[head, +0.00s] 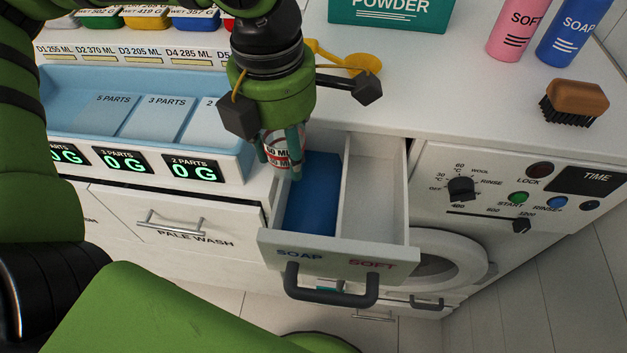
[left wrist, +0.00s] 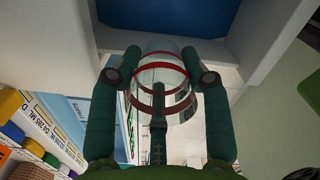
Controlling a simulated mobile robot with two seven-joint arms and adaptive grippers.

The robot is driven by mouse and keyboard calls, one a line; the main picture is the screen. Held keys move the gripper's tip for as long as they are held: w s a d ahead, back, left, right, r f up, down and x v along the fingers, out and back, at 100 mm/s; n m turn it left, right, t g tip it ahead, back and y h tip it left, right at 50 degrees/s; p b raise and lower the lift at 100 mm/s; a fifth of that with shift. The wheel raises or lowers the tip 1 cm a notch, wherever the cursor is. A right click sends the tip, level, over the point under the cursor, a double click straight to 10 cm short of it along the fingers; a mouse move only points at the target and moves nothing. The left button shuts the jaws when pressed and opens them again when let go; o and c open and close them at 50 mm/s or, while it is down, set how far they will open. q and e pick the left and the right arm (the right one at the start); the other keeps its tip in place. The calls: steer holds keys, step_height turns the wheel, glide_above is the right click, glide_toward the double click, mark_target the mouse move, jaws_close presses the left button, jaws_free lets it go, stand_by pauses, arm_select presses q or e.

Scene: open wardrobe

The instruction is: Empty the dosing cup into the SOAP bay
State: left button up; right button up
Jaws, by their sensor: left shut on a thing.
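My left gripper (head: 281,164) points down at the left edge of the open drawer (head: 338,250). It is shut on the dosing cup (head: 281,148), a clear cup with red bands and ML print. The cup also shows between the two fingers in the left wrist view (left wrist: 162,82). I cannot tell what the cup holds. The blue-floored SOAP bay (head: 313,200) is the left compartment, just right of and below the cup. It also shows at the top of the left wrist view (left wrist: 175,14). My right gripper is not in view.
The white SOFT bay (head: 372,205) lies right of the divider. The blue tray (head: 70,85) is at left. A yellow scoop (head: 358,63), brush (head: 577,98), pink SOFT bottle (head: 516,30) and blue SOAP bottle (head: 572,35) stand on the top. The drawer's dark handle (head: 330,292) sticks out in front.

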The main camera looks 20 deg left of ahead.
arm_select(q)
steer(key=shift+r, duration=0.15)
steer(key=shift+r+p, duration=0.65)
steer(key=shift+r, duration=0.75)
